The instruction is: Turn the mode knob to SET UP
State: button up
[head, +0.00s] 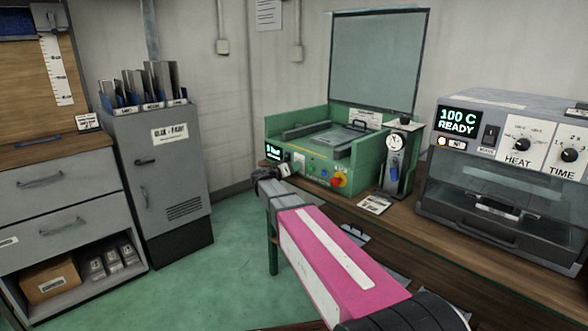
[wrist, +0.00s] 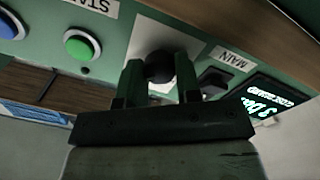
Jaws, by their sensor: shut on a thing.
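A dark round knob (wrist: 159,66) on a white plate shows in the wrist view, on the front of a green machine (head: 320,165). My gripper (wrist: 160,80) has its two fingers on either side of this knob and is shut on it. In the head view my gripper (head: 284,171) reaches the left part of the machine's front and covers the knob. The plate's markings and the knob's pointer are hidden or too dark, so I cannot tell its setting. A lit display (wrist: 268,108) is beside the knob, past a dark switch (wrist: 213,82) labelled MAIN.
A green button (wrist: 82,45) and a blue one (wrist: 8,25) are on the same panel, beside the knob. A red-and-yellow button (head: 338,181) is farther right. A dial gauge stand (head: 394,165) and an oven (head: 500,170) share the bench.

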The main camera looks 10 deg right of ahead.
jog(key=shift+f+n+t, duration=0.1)
jog(key=shift+n+t, duration=0.15)
jog(key=shift+n, duration=4)
jog(key=shift+f+n+t, duration=0.1)
jog(key=shift+n+t, duration=0.15)
jog(key=shift+n, duration=4.3)
jog(key=o, duration=0.9)
jog(key=shift+a, duration=0.1)
jog(key=v, duration=1)
jog(key=shift+s+a, duration=0.3)
